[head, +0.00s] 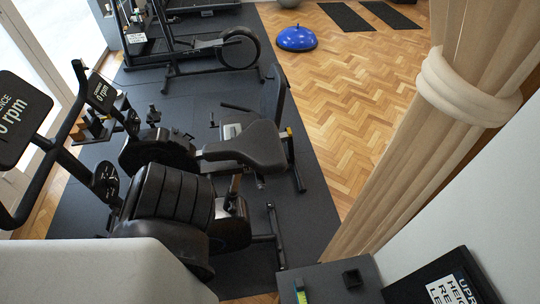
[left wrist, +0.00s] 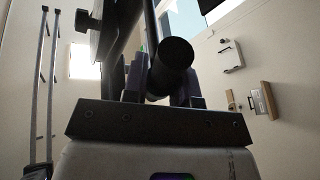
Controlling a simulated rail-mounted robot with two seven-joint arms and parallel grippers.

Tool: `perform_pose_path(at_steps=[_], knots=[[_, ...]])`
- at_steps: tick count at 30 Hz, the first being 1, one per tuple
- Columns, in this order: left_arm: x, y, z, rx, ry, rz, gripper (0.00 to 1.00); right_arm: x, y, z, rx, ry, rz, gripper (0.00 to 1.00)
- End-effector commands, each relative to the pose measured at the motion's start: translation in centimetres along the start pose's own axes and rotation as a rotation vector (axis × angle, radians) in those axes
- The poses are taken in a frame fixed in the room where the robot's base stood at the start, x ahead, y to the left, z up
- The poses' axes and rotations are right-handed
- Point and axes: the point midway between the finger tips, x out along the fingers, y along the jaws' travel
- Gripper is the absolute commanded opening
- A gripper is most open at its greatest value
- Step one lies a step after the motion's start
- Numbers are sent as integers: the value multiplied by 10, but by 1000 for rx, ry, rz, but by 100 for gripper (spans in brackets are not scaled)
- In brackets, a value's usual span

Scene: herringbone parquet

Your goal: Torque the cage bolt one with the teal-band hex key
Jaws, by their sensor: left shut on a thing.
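In the left wrist view my left gripper (left wrist: 160,82) is shut on a dark, round-ended bar (left wrist: 174,56). The bar's round end points toward the camera. A small green spot shows beside it, between the fingers. I cannot tell whether this bar is the teal-band hex key, as no teal band shows clearly. In the head view I cannot make out the gripper's fingertips among the dark bike parts. No cage bolt can be made out in either view. My right gripper is not in view.
An exercise bike with a black seat (head: 245,148) and an rpm display (head: 22,118) fill the left and middle. A dark box top (head: 330,282) at bottom holds a small black block (head: 352,278). A beige curtain (head: 410,170) hangs right.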

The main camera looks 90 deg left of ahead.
Motion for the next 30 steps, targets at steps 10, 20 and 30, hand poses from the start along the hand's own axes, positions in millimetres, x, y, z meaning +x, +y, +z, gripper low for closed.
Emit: perform_pose_path(at_steps=[10, 20, 30], knots=[[-14, -3, -8, 1, 5, 2, 0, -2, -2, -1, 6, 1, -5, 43], [-31, -8, -15, 1, 4, 0, 0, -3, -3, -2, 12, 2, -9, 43], [-49, -11, -21, 1, 2, 0, 0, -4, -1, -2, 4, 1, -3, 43]])
